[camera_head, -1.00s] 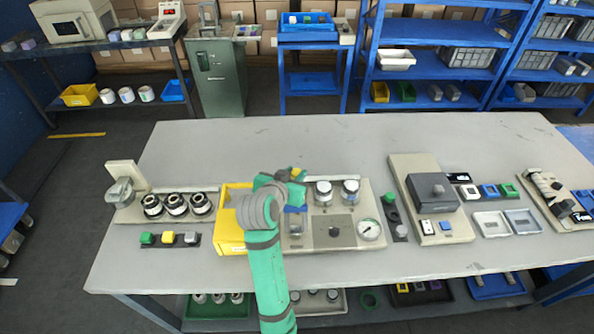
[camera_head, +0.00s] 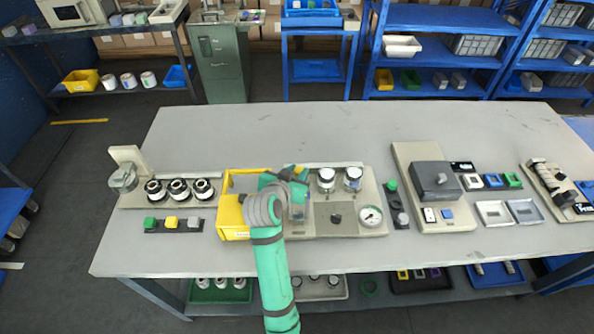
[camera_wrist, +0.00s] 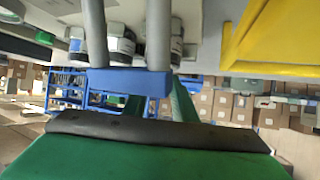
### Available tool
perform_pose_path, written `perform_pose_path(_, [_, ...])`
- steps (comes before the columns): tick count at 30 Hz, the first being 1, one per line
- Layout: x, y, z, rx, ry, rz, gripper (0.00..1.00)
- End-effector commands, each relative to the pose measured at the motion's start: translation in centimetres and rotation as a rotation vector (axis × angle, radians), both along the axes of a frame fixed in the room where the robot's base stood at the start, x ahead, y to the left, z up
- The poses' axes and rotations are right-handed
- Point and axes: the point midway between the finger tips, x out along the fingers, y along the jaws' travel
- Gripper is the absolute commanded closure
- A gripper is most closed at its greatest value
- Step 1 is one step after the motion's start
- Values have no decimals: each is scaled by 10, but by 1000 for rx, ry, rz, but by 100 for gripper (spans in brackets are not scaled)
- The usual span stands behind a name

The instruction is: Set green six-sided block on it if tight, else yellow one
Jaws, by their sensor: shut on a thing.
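My gripper (camera_head: 292,182) is over the left part of the beige gauge station (camera_head: 377,231), beside the yellow bin (camera_head: 232,224). In the wrist view, its green fingers meet a blue bar (camera_wrist: 118,80) carried on two grey rods (camera_wrist: 158,30). The gripper is shut on this bar. My arm partly hides the station's left side.
Several rolls (camera_head: 178,190) stand on a rack at left. A green knob (camera_head: 391,187) and a dark grey device (camera_head: 435,180) are at right. The table's back is clear.

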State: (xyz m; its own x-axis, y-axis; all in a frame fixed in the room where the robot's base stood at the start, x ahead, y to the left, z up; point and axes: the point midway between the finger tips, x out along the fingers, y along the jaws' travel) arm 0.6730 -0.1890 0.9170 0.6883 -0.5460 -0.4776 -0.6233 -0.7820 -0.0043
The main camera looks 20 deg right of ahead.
Motion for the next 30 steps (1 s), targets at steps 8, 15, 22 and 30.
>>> perform_pose_path(8, [0,0,0,0,0,0,53])
perform_pose_path(15, [-2,1,1,0,0,0,53])
perform_pose_path(22, [-22,18,15,0,-2,3,53])
perform_pose_path(30, [-56,45,39,0,-1,2,53])
